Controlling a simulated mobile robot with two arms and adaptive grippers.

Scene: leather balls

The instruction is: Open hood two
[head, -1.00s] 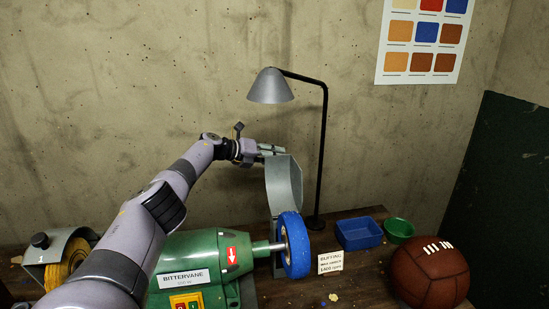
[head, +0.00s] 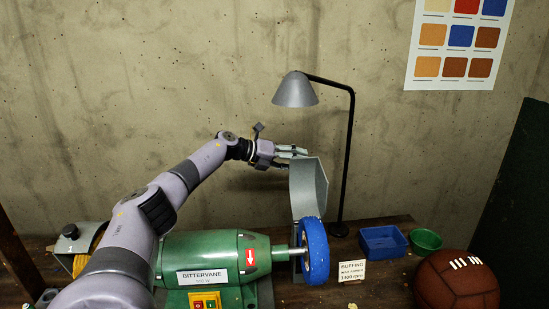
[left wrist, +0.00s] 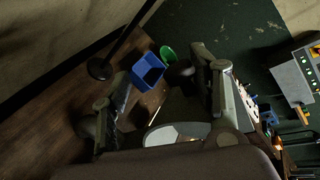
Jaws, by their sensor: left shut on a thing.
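The grey metal hood (head: 308,188) at the right end of the green buffing machine (head: 205,260) stands raised, upright above and behind the blue wheel (head: 316,250). My left gripper (head: 298,153) is at the hood's top edge and is shut on it. In the left wrist view, the fingers (left wrist: 162,108) are on either side of the pale hood (left wrist: 178,132); the exact contact is dark. Another grey hood (head: 72,240) with a black knob sits lowered over a yellow wheel at the left, partly hidden by my arm. My right gripper is not in view.
A blue bin (head: 382,241), a green bowl (head: 425,240), a small sign (head: 352,272) and a brown ball (head: 456,285) are to the right. The concrete wall is close behind.

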